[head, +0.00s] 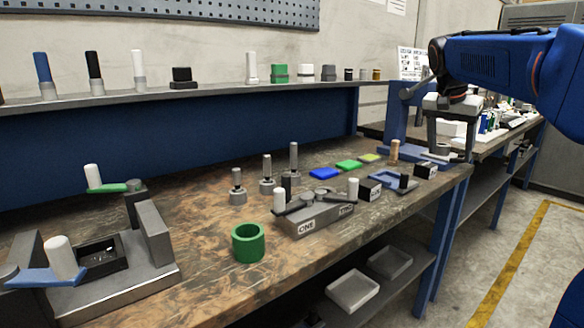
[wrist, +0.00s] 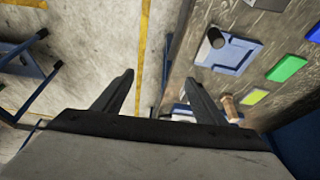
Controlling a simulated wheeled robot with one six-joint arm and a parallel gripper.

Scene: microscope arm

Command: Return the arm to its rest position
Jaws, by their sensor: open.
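My blue arm (head: 490,62) reaches in from the upper right in the head view, bent downward at its wrist. My gripper (head: 450,146) hangs with its fingers pointing down, near the far right end of the workbench (head: 190,215). In the wrist view my gripper (wrist: 160,78) has its two dark fingers spread apart. Nothing is held between them. Below them are the grey floor and the bench edge.
A green cup (head: 248,243), a grey block marked ONE (head: 308,222) and several small parts stand on the bench. A blue tray (wrist: 230,54) and coloured pads lie near my gripper. A shelf (head: 190,96) runs along the back. Floor (head: 530,240) at the right is clear.

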